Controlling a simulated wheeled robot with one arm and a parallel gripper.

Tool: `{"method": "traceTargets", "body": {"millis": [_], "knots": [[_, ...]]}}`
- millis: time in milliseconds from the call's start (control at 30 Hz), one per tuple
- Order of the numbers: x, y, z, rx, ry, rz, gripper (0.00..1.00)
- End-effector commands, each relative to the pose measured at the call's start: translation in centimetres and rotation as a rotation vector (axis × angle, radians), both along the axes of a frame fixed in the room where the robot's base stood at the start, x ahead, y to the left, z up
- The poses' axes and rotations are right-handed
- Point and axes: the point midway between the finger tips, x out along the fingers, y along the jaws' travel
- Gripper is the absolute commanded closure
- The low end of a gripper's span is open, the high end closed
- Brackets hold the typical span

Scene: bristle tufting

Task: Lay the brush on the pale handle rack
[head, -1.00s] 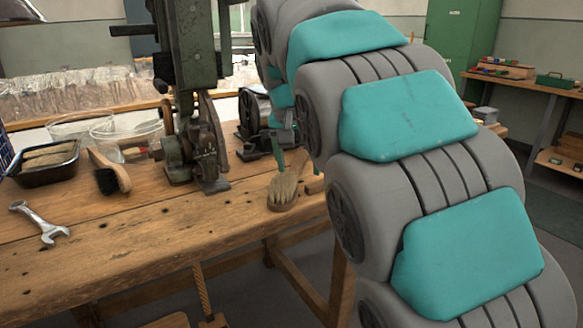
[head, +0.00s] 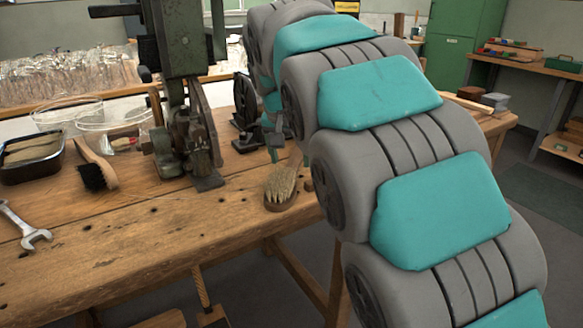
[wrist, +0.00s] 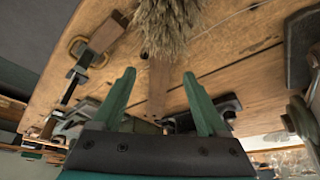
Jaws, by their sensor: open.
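A brush (head: 281,187) with pale tan bristles lies bristles up on the workbench near its front right edge. The wrist view shows its bristles (wrist: 168,25) at the top and its wooden handle (wrist: 158,88) running down between my fingers. My gripper (wrist: 159,75) is open, with one green finger on each side of the handle and no visible grip on it. In the head view my gripper (head: 275,147) is small and partly hidden by my arm, just behind the brush. I cannot clearly make out the pale handle rack.
A dark-bristled brush (head: 94,168), a black tray (head: 30,157), clear bowls (head: 122,128) and a wrench (head: 24,230) are on the bench's left. A green machine (head: 187,110) stands mid-bench. The front of the bench (head: 150,228) is mostly clear.

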Motion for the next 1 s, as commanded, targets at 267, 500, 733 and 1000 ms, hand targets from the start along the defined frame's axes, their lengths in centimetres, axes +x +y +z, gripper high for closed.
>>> {"method": "traceTargets", "body": {"millis": [267,500,733,1000], "knots": [[0.9,-0.1,-2.1,0.001,-0.001,0.0,0.24],[0.9,-0.1,-2.1,0.001,-0.001,0.0,0.37],[0.9,-0.1,-2.1,0.001,-0.001,0.0,0.63],[0.9,-0.1,-2.1,0.001,-0.001,0.0,0.93]]}}
